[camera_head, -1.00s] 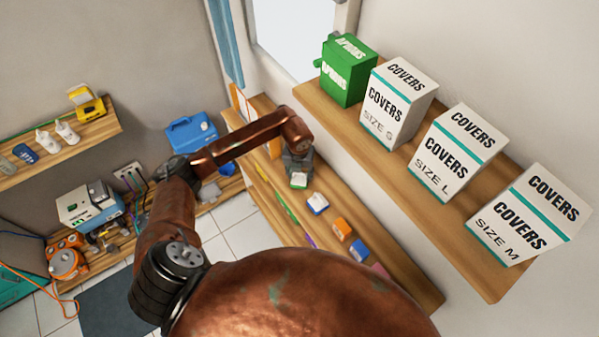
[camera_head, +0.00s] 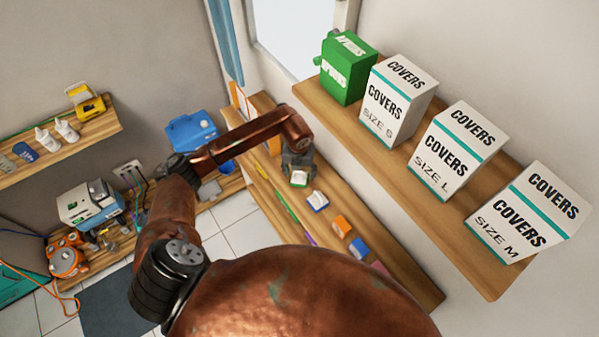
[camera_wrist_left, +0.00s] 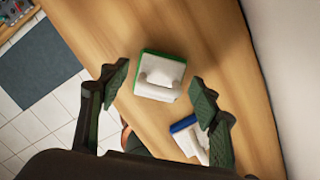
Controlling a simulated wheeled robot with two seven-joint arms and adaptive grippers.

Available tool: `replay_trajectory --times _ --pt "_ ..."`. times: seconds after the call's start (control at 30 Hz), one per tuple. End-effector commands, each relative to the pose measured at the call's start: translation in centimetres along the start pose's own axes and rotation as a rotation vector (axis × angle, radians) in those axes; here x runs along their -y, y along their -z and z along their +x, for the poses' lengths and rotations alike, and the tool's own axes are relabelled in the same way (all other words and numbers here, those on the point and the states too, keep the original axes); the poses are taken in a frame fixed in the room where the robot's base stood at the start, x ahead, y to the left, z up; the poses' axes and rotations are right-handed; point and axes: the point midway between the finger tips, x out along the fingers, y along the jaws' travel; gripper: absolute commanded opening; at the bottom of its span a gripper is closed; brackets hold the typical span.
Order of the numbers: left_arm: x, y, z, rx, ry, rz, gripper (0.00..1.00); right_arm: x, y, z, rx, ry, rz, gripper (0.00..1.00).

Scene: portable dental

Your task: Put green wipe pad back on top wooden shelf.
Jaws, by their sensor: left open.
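The green wipe pad (camera_head: 299,179) is a small block with a white top and green edges, on the long lower wooden surface (camera_head: 385,263). In the left wrist view the pad (camera_wrist_left: 160,78) lies beyond the fingertips and shows between them. My left gripper (camera_head: 300,166) is open and empty, over the back part of that surface; its fingers spread on both sides of the pad in the wrist view (camera_wrist_left: 160,80). The upper wooden shelf (camera_head: 345,118) is on the right wall. My right gripper is out of view.
The upper shelf carries a green box (camera_head: 347,70) and white COVERS boxes (camera_head: 447,150). The wall borders the surface on the right.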

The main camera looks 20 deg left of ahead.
Motion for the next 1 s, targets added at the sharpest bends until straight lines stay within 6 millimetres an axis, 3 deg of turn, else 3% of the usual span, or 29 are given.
replay_trajectory --times 0.53,0.7,1.0 --pt "0.1 -0.1 -10.2 0.005 0.001 0.002 0.57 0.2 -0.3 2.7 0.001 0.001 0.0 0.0" --pt "0.0 -0.1 -11.7 0.003 0.0 0.0 0.57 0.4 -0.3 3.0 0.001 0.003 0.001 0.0" --pt "0.0 0.0 -12.0 0.001 0.001 0.0 0.57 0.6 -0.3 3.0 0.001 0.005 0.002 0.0"
